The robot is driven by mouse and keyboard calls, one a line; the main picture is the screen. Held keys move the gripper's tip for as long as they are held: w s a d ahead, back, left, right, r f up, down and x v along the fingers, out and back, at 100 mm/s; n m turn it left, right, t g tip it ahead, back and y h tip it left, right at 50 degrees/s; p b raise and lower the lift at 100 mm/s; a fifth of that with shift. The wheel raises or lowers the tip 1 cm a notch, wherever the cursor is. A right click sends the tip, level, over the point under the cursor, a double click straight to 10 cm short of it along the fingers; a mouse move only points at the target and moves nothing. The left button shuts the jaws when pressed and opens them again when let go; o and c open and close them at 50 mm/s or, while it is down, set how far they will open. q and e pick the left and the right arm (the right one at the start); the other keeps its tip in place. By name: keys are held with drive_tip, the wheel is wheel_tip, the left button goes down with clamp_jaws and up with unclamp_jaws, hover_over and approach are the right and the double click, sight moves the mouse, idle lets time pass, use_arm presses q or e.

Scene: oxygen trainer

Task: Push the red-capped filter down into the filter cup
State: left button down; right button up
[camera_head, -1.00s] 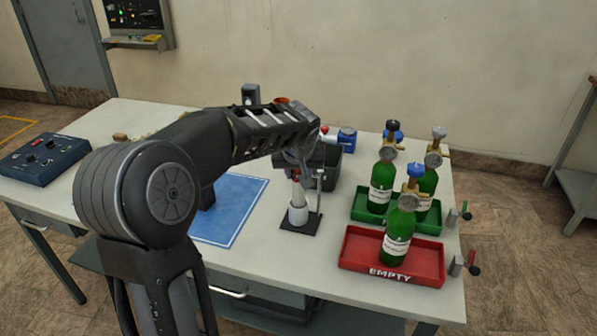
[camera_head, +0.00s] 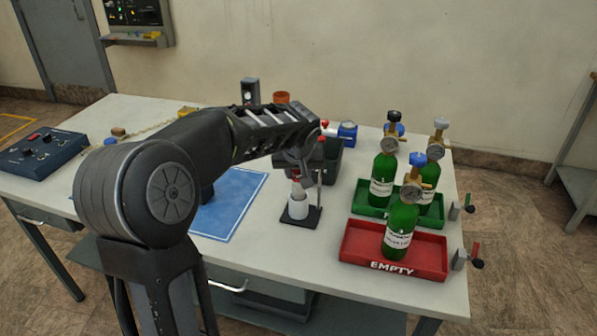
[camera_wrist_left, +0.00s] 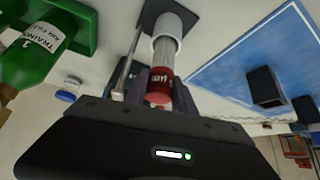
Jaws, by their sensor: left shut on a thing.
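The white filter cup (camera_head: 298,209) stands upright on a black base plate on the table; it shows at the top of the left wrist view (camera_wrist_left: 173,27). The filter (camera_wrist_left: 164,56) has a pale body and a red cap (camera_wrist_left: 159,84). Its far end is inside the cup mouth, and part of the body and the cap stick out. My left gripper (camera_head: 296,180) is above the cup, pointing down. Its fingers are shut around the filter at the red cap (camera_wrist_left: 160,90). How deep the filter sits is hidden by the cup wall. My right gripper is in neither view.
A thin metal post (camera_head: 319,190) stands close beside the cup. A blue mat (camera_head: 240,200) lies to its left. A red EMPTY tray (camera_head: 425,262) and a green tray (camera_head: 365,205) with green bottles are to the right. A dark bin (camera_head: 333,160) stands behind.

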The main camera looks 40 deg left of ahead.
use_arm(q)
drive_tip(key=shift+f+b, duration=0.35)
drive_tip(key=shift+f, duration=0.15)
drive_tip(key=c, duration=1)
unclamp_jaws()
drive_tip(key=shift+r, duration=0.1)
drive_tip(key=shift+o, duration=0.2)
drive_tip(key=v, duration=0.7)
drive_tip(key=shift+r, duration=0.3)
drive_tip(key=shift+s+d, duration=0.1)
drive_tip(key=shift+s, duration=0.05)
